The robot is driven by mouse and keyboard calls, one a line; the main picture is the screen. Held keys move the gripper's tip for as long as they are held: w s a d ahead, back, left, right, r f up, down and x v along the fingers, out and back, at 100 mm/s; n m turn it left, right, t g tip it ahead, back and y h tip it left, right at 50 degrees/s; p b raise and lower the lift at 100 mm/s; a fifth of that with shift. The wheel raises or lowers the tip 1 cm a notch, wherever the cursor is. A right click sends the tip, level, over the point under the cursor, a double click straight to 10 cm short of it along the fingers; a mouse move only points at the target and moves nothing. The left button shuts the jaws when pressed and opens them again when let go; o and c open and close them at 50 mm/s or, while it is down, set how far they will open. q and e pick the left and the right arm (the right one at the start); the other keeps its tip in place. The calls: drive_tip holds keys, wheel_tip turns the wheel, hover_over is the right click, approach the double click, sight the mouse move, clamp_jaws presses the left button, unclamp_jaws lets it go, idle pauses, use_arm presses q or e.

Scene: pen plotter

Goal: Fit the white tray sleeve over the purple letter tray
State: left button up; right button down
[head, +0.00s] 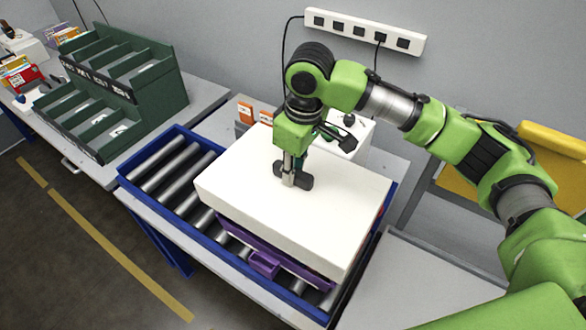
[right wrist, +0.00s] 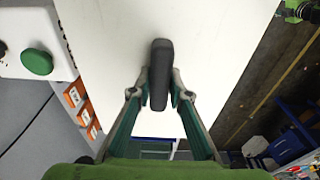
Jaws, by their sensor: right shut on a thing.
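The white tray sleeve (head: 255,185) is a large white box shape with a dark grip on its top. My right gripper (head: 292,178) is shut on that grip from above; the right wrist view shows both fingers against the sides of the dark grip (right wrist: 160,62). The purple letter tray (head: 265,250) is below the sleeve, on the rollers. Its front side and front handle show under the sleeve's near edge; the rest is hidden. I cannot tell whether sleeve and tray touch. My left gripper is not in view.
A blue-framed roller conveyor (head: 160,205) lies under the tray, with bare rollers at its left. A green sorting rack (head: 130,80) stands on the table at left. A white box with a green button (right wrist: 36,62) is beside the sleeve. A power strip (head: 365,32) is on the wall.

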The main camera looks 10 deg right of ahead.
sight(293, 187)
drive_tip(key=shift+w+f+p, duration=0.1)
drive_tip(key=shift+f+p, duration=0.3)
drive_tip(key=shift+p, duration=0.25)
drive_tip(key=shift+f, duration=1.95)
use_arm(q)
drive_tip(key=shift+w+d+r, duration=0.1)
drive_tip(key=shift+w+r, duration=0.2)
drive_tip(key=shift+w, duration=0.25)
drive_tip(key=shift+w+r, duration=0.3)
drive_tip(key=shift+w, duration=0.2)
use_arm(e)
drive_tip(key=shift+f, duration=0.55)
use_arm(q)
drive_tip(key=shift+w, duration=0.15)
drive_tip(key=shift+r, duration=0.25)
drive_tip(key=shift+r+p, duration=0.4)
drive_tip(key=shift+p, duration=0.05)
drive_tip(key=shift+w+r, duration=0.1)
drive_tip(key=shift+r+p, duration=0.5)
drive_tip(key=shift+p, duration=0.1)
